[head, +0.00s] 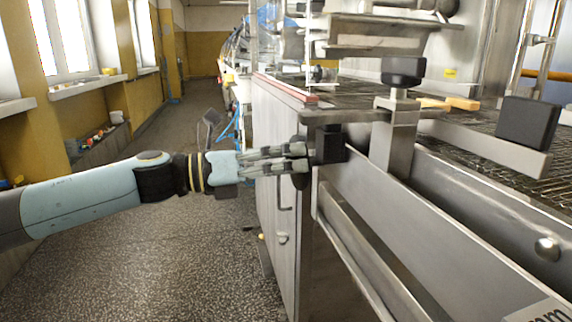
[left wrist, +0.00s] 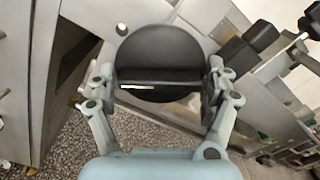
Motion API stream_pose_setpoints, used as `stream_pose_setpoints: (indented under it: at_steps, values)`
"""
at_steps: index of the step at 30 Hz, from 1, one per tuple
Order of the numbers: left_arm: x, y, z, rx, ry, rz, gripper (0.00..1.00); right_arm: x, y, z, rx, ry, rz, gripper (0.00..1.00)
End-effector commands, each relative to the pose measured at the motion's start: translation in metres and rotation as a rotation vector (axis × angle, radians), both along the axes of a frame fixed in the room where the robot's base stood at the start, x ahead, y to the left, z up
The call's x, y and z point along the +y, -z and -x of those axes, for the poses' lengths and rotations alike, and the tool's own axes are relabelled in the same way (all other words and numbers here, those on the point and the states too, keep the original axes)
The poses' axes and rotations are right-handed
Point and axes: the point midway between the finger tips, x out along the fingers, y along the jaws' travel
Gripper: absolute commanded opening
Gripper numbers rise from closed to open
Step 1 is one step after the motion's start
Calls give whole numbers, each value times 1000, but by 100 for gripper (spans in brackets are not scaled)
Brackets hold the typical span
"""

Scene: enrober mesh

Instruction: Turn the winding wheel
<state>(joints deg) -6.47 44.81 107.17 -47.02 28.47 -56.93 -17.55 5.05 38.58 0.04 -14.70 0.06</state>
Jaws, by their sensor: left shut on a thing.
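The winding wheel (left wrist: 158,48) is a dark round disc with a straight bar across its face, in the middle of the left wrist view. My left gripper (left wrist: 163,82) has one finger on each side of it and is shut on it. In the head view my left gripper (head: 303,158) reaches in from the left to the near corner of the steel machine. There the fingers hide most of the wheel; a dark edge of it (head: 300,181) shows below them. My right gripper is not in view.
The steel machine (head: 350,211) fills the right side, with a wire mesh (head: 480,150) on top. A black block (head: 329,143) and a black knob (head: 403,71) stand out near the gripper. The speckled floor (head: 150,260) on the left is clear.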

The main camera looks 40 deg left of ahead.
Motion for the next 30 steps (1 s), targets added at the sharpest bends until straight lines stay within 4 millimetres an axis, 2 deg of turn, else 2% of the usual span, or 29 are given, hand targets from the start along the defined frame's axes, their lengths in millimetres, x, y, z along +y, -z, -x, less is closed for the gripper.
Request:
stream_pose_setpoints:
  at_steps: [10,29,30]
  values:
    - [0,1,0,-110,1,-131,52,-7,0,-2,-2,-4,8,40]
    - [0,1,0,-138,1,-164,52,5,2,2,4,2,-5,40]
    - [0,1,0,-138,1,-164,89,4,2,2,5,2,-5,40]
